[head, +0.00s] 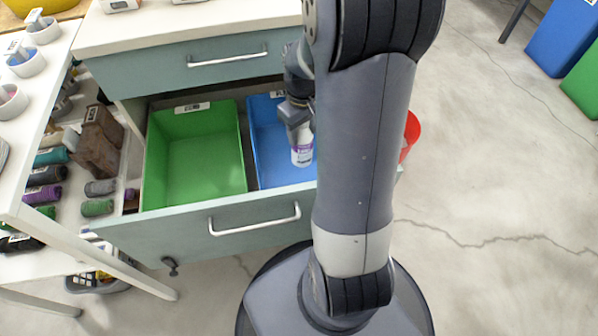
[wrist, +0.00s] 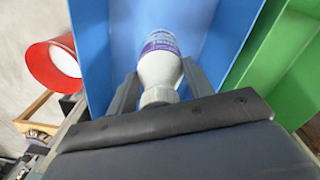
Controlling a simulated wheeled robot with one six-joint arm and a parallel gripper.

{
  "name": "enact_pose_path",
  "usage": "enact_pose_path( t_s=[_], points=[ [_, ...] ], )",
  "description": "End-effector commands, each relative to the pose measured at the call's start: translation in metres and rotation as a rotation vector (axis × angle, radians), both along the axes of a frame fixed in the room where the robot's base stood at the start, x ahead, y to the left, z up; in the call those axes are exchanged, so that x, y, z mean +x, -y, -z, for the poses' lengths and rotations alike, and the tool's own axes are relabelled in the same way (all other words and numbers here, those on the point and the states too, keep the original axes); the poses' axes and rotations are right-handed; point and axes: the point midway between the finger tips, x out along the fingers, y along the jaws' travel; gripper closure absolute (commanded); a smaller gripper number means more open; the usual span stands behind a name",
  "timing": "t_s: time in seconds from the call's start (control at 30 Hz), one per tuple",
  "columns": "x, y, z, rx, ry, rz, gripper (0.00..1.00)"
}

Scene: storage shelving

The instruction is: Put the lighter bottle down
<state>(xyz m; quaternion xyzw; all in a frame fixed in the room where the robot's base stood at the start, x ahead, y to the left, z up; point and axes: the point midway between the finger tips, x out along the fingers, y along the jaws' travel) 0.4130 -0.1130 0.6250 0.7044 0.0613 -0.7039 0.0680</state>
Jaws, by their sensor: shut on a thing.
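A white bottle with a purple label (head: 302,150) is held by my gripper (head: 296,112) over the blue bin (head: 268,172) in the open drawer. In the wrist view the bottle (wrist: 160,62) sits between the two fingers of my gripper (wrist: 158,88), with its neck end toward the gripper and the blue bin (wrist: 95,50) around it. I cannot tell whether the bottle touches the bin's floor. My arm hides the right part of the blue bin in the head view.
A green bin (head: 200,160), empty, stands left of the blue bin in the same drawer (head: 200,235). A closed drawer (head: 220,62) is above it. A red container (head: 411,132) is at the right. Shelves with several rolled items (head: 97,208) stand at the left.

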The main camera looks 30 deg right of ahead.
Motion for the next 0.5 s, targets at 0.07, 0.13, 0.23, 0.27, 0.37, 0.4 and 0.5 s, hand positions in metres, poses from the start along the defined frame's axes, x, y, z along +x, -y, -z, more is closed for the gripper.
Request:
enact_pose_path(
  t_s=[0.07, 0.13, 0.23, 0.27, 0.37, 0.4, 0.5],
  points=[
    [-0.002, 0.003, 0.01, -0.001, 0.002, -0.002, 0.89],
    [-0.003, 0.004, 0.012, 0.0, 0.001, -0.005, 0.89],
    [-0.004, 0.004, 0.025, 0.001, -0.002, -0.007, 0.89],
    [-0.005, 0.004, 0.031, 0.001, -0.003, -0.008, 0.89],
    [-0.005, 0.004, 0.051, 0.002, -0.002, -0.008, 0.89],
    [-0.005, 0.004, 0.058, 0.001, -0.003, -0.008, 0.89],
    [-0.004, 0.004, 0.07, 0.001, -0.001, -0.008, 0.89]
  ],
)
